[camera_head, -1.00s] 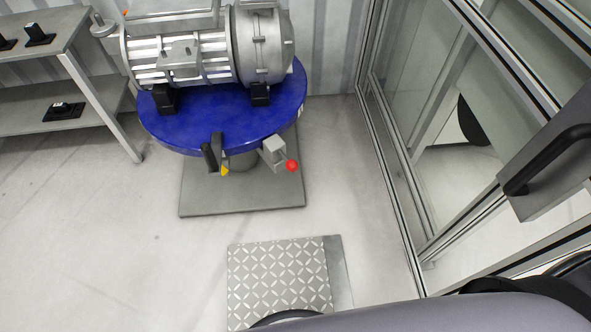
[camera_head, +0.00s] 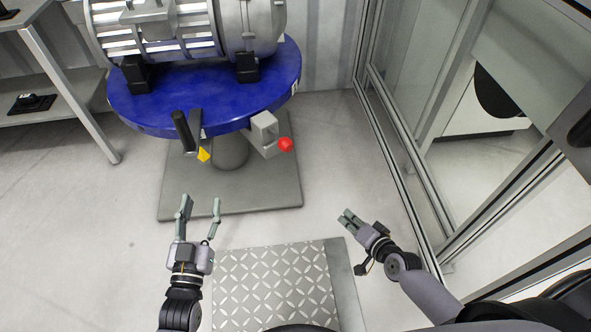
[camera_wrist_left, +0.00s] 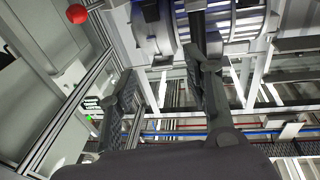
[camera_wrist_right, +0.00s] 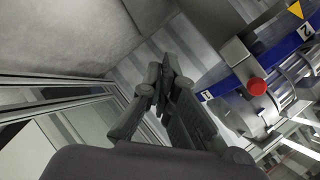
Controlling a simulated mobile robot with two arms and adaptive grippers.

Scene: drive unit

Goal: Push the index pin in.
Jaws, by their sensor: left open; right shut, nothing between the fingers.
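The index pin with its red ball knob (camera_head: 285,145) sits in a grey bracket (camera_head: 264,131) at the front edge of the blue round table (camera_head: 150,122). The knob also shows in the right wrist view (camera_wrist_right: 257,86) and in the left wrist view (camera_wrist_left: 77,14). My left gripper (camera_head: 199,205) is open and empty, in front of the table and left of the knob. My right gripper (camera_head: 346,217) is shut and empty, in front of the knob and to its right. Neither gripper touches the pin.
A grey motor-like drive unit (camera_head: 190,30) lies on the blue table. A black handle (camera_head: 184,130) and a yellow pointer (camera_head: 204,155) are left of the bracket. A tread plate (camera_head: 275,285) lies in front. Glass framed panels (camera_head: 420,150) stand at right, a shelf (camera_head: 60,85) at left.

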